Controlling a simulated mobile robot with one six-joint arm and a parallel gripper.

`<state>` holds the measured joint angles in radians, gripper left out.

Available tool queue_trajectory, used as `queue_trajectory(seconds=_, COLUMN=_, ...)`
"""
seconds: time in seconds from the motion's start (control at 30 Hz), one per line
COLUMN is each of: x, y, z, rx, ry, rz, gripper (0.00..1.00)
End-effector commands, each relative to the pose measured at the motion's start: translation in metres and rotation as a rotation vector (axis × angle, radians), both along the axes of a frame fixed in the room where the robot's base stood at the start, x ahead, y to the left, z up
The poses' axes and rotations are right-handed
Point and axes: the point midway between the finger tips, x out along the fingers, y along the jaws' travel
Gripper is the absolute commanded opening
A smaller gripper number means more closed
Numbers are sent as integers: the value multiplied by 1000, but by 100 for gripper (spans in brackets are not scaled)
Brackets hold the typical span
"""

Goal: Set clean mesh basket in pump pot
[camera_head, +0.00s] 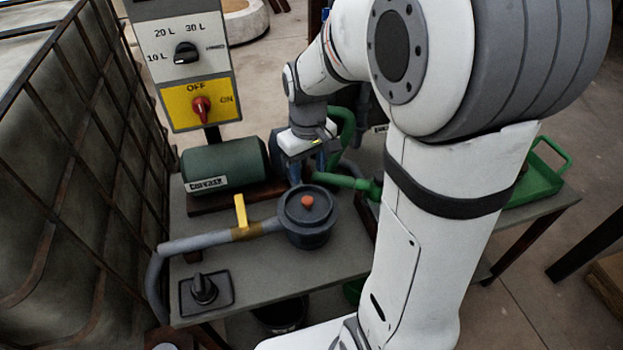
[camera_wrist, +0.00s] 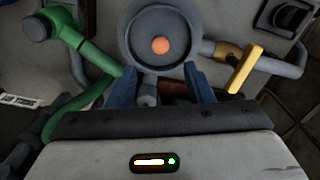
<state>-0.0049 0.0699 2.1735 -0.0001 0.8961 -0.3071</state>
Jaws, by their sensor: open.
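The pump pot (camera_head: 306,230) is a round dark grey pot on the grey bench, with a lid on it that carries an orange knob (camera_head: 307,201). In the wrist view the pot lid (camera_wrist: 135,38) is at the top middle. My gripper (camera_head: 308,170) is just behind the pot in the head view. In the wrist view its blue fingers (camera_wrist: 160,82) are apart with nothing held between them, pointing towards the near side of the pot. I cannot make out a mesh basket in either view. The inside of the pot is hidden by the lid.
A grey pipe with a yellow valve lever (camera_head: 240,211) joins the pot from the left. A green pipe (camera_head: 345,181) lies right of it. A green motor (camera_head: 224,165), control panel (camera_head: 185,60) and caged tank (camera_head: 70,170) stand left. A green tray (camera_head: 537,183) is right.

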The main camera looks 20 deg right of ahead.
Motion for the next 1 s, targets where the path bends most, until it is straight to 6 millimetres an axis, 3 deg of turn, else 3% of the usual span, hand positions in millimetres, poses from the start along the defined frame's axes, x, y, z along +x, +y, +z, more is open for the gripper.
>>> queue_trajectory(seconds=0.17, x=-26, y=0, z=22, rx=1, ry=-46, rz=-55, gripper=47)
queue_trajectory(seconds=0.33, x=-74, y=0, z=45, rx=10, ry=-123, rz=-163, gripper=47)
queue_trajectory(seconds=0.53, x=-119, y=0, z=54, rx=25, ry=-191, rz=-267, gripper=47)
queue_trajectory(seconds=0.7, x=-134, y=-3, z=54, rx=32, ry=-212, rz=-306, gripper=47)
queue_trajectory(seconds=1.0, x=-135, y=-2, z=54, rx=32, ry=-213, rz=-309, gripper=47)
